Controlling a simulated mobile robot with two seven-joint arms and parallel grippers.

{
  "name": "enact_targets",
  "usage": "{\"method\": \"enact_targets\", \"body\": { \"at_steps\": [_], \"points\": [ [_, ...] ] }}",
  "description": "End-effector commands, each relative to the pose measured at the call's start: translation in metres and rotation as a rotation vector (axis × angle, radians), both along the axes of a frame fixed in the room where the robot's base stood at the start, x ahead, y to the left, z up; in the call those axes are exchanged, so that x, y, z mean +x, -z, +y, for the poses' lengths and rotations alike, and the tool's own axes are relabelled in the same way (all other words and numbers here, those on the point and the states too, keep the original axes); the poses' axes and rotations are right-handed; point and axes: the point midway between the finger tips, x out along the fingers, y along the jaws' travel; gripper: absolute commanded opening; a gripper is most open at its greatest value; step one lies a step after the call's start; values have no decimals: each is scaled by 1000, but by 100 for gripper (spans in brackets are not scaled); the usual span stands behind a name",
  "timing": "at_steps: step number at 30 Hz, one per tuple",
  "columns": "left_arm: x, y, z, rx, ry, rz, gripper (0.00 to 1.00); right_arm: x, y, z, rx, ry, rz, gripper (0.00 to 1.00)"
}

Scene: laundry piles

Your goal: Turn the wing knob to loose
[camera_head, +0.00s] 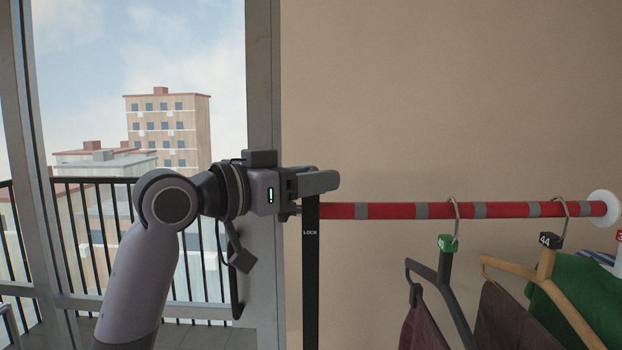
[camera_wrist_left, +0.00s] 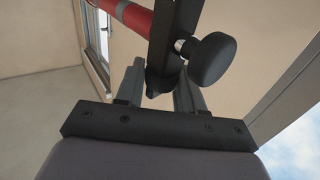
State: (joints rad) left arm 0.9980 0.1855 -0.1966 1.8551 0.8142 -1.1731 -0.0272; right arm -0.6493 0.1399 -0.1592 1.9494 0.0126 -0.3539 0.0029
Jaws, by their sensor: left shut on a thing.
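My left gripper (camera_head: 318,182) reaches in from the left to the top of a black post (camera_head: 311,270) marked LOCK, at the left end of a red and grey striped rail. My right gripper is in neither view.
The striped rail (camera_head: 390,211) runs right to a white round wall mount (camera_head: 605,209). Hangers with clothes, one with a green tag (camera_head: 447,243), hang on its right half. A window frame (camera_head: 263,80) stands behind my left wrist.

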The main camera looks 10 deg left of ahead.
Motion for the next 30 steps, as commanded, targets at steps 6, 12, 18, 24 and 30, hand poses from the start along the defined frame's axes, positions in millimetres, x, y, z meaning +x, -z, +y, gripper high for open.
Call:
{"method": "enact_targets", "body": {
  "at_steps": [6,12,18,24,30],
  "points": [
    [2,0,2,0,164,3,7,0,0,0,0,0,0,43],
    [2,0,2,-1,339,3,7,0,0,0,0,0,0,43],
    [1,-1,1,-4,523,3,7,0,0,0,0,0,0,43],
    [1,-1,0,-4,693,2,7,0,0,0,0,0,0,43],
    [0,-1,0,-4,828,0,7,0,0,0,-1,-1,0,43]
  ]
}}
